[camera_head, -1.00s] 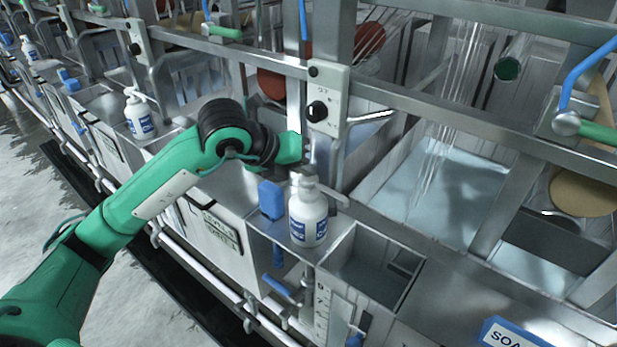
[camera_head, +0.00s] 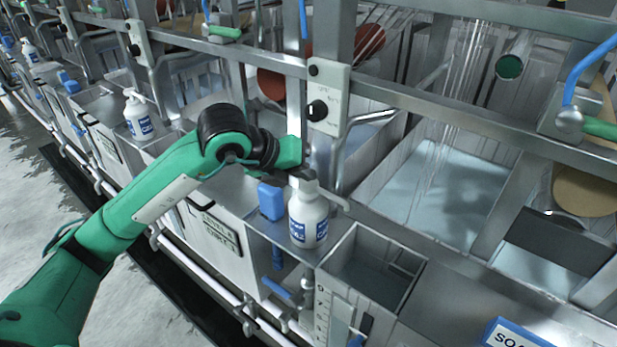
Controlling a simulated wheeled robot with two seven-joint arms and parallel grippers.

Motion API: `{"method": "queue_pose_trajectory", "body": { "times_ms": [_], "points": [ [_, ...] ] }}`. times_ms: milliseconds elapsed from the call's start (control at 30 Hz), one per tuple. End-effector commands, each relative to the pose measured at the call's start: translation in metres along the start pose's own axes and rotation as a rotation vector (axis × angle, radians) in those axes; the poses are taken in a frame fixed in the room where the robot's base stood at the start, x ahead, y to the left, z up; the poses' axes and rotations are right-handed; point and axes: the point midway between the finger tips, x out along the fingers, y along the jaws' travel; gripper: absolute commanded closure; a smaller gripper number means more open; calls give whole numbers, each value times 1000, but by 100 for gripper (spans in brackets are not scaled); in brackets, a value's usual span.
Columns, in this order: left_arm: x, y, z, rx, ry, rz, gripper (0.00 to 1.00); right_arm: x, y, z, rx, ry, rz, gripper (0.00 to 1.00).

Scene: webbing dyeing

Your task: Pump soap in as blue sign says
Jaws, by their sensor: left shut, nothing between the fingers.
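A white soap bottle (camera_head: 308,222) with a blue label and a pump top stands upright on the metal ledge beside a small open metal basin (camera_head: 372,270). My left gripper (camera_head: 303,176) is shut and empty, right at the top of this bottle's pump, seemingly touching it; the pump head is partly hidden. My right gripper is not in view.
A blue block (camera_head: 271,200) stands just left of the bottle. Another soap bottle (camera_head: 138,115) stands farther left. A metal rail (camera_head: 430,105) and a switch box (camera_head: 327,100) are behind my gripper. Water falls into a large tank (camera_head: 430,190) at the right.

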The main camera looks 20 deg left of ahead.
Motion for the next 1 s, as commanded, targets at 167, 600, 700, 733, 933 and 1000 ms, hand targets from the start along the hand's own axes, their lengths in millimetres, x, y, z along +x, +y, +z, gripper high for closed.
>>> {"method": "queue_pose_trajectory", "body": {
  "times_ms": [167,600,700,733,933,1000],
  "points": [
    [2,2,-2,0,3,1,100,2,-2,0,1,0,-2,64],
    [-2,-2,1,0,3,1,100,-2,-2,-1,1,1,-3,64],
    [-6,-5,4,0,4,1,100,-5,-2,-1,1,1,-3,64],
    [-8,-6,6,0,4,1,100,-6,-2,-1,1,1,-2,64],
    [-16,-12,12,0,2,1,100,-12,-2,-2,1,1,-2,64],
    [-17,-12,13,0,2,1,100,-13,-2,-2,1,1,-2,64]
  ]
}}
